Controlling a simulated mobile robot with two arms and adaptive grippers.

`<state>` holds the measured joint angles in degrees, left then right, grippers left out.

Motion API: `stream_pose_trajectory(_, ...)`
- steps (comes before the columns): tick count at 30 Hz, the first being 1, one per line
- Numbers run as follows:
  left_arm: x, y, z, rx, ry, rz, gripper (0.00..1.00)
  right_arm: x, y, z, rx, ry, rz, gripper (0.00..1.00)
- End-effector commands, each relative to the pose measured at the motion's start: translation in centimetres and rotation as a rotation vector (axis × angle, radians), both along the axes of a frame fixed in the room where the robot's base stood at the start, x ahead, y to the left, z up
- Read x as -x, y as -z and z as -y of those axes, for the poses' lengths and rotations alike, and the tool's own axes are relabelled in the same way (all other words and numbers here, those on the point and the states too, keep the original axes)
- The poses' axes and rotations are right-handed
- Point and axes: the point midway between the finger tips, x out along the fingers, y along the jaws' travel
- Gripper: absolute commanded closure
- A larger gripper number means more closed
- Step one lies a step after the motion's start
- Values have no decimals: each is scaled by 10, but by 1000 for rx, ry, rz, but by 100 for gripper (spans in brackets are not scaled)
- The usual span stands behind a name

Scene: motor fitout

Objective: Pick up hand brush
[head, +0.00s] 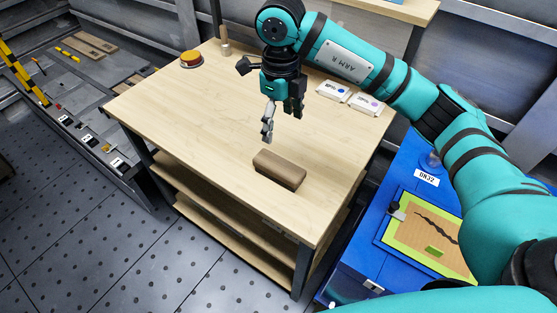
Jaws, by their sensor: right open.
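A brown, block-shaped thing that looks like the hand brush (279,169) lies on the light wooden tabletop (190,120), near the table's front right part. Its top is lighter brown and its side is darker; its bristles cannot be made out. My right gripper (281,123) is open and empty, pointing down. It is above and behind the brush in the picture, apart from it. My left gripper is not in view.
Two small white boxes (365,103) lie at the table's back right. A round orange-brown item (191,58) and a small wooden post (225,47) stand at the back left. A blue cabinet (376,240) with a green-framed board stands right of the table.

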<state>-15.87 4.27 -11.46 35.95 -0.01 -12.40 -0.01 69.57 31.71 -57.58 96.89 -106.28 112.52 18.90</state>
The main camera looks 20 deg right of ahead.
Motion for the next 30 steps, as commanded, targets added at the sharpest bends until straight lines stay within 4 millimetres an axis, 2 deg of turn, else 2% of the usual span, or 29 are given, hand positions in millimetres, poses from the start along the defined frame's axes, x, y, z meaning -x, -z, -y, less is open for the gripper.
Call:
stream_pose_trajectory(1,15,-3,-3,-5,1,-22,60,1,12,0,0,2,-9,23)
stream_pose_trajectory(3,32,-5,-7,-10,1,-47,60,1,27,1,0,2,-9,23)
stream_pose_trajectory(7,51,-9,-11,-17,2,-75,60,1,56,0,-2,2,-9,23)
stream_pose_trajectory(10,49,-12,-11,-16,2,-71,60,1,75,0,-3,2,-9,23)
stream_pose_trajectory(12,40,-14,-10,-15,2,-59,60,1,85,0,-4,2,-7,23)
stream_pose_trajectory(16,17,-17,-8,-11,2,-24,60,0,96,-1,-5,1,-4,23)
stream_pose_trajectory(19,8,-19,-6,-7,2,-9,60,1,102,-1,-4,1,-6,23)
stream_pose_trajectory(25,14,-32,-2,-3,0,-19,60,2,129,-4,-5,2,-9,23)
stream_pose_trajectory(30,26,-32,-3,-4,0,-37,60,0,148,-4,-6,1,-6,23)
